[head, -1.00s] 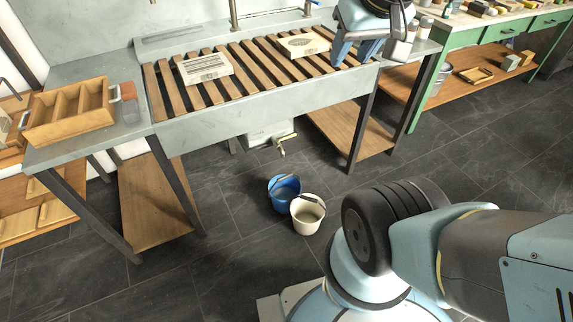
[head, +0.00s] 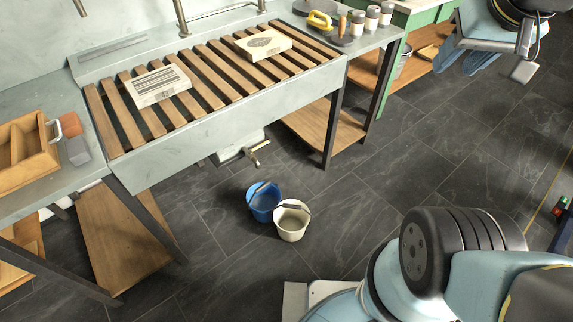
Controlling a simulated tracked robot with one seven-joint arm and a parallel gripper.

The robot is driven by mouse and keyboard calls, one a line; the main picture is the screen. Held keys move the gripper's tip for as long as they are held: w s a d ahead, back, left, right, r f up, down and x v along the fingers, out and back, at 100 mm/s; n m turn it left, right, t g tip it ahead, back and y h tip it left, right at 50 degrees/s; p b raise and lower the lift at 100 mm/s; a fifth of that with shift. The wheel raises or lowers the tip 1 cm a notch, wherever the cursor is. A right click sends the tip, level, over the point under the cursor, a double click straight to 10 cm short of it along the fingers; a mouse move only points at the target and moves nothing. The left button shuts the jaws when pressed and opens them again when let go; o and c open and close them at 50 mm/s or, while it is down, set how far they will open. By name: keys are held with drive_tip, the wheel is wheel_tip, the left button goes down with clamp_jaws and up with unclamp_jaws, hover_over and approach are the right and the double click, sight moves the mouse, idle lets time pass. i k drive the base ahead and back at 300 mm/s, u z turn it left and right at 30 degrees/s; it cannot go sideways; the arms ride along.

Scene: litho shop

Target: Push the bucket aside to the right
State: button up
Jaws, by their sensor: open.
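Two buckets stand upright on the dark tiled floor in front of the slatted sink bench. The blue bucket (head: 262,203) is behind and to the left. The cream bucket (head: 291,224) is in front and to the right, close against it or touching. Both have their handles lying across the rim. My gripper (head: 490,62) is at the top right edge, partly cut off by the frame. It is open and empty, above the floor and far to the right of both buckets.
The sink bench (head: 230,115) carries two engraved blocks on its slats. Its tap (head: 257,152) hangs behind the buckets. A bench leg (head: 333,130) and low wooden shelf (head: 322,130) stand behind right. Floor (head: 400,160) right of the buckets is clear up to my arm.

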sight(263, 196)
drive_tip(key=u, duration=0.8)
drive_tip(key=i, duration=0.1)
drive_tip(key=z, duration=1.8)
drive_tip(key=k, duration=0.3)
drive_tip(key=u, duration=2.35)
drive_tip(key=k, duration=0.1)
drive_tip(key=z, duration=0.55)
